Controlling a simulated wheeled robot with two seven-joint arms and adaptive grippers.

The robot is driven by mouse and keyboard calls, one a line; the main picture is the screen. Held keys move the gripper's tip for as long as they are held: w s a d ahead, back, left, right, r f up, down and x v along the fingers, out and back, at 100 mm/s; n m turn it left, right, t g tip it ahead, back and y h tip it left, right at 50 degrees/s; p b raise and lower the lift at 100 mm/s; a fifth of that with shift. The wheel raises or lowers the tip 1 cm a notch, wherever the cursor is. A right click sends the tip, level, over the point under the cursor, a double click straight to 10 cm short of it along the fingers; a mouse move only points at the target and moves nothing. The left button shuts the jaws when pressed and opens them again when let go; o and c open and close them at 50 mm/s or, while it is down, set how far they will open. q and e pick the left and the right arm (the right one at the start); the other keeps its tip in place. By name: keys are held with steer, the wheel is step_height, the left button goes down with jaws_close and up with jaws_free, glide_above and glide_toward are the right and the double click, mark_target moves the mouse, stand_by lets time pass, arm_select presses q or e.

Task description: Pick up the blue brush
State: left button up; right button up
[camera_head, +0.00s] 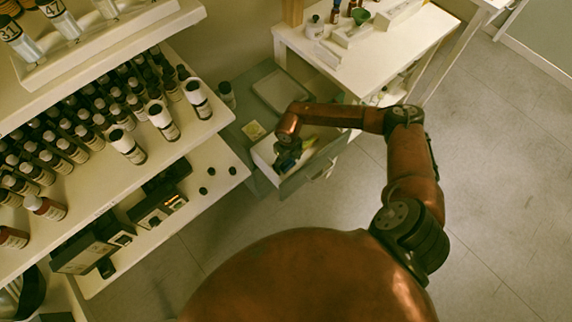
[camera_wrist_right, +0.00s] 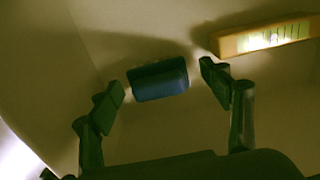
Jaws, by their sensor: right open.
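The blue brush (camera_wrist_right: 160,85) shows in the right wrist view as a dark blue block lying in a pale drawer or box. My right gripper (camera_wrist_right: 165,88) is open, with one fingertip on each side of the brush and small gaps between. In the head view my right gripper (camera_head: 284,160) reaches down into the open drawer (camera_head: 262,160) below the white table. The brush can hardly be told apart from the gripper there. My left gripper does not show.
A yellow-framed item (camera_wrist_right: 268,38) lies near the right fingertip. Shelves with rows of brown bottles (camera_head: 75,150) stand at the left. A white table (camera_head: 400,45) with small items stands behind the drawer. The grey floor (camera_head: 495,170) at the right is clear.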

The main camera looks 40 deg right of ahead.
mark_target(288, 162)
steer(key=shift+f, duration=0.45)
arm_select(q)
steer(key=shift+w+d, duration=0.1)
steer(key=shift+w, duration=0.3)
arm_select(e)
steer(key=shift+c, duration=0.6)
steer(key=c, duration=1.2)
steer(key=shift+r, duration=0.1)
steer(key=shift+w+r, duration=0.1)
steer(key=shift+r, duration=0.1)
step_height(288, 162, up, 4)
steer(key=shift+r+p, duration=0.25)
steer(key=shift+p, duration=0.6)
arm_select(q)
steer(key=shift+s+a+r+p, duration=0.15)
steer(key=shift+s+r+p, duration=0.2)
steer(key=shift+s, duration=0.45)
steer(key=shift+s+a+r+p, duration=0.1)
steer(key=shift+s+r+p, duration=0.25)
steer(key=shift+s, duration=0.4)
arm_select(e)
steer(key=shift+r, duration=2.5)
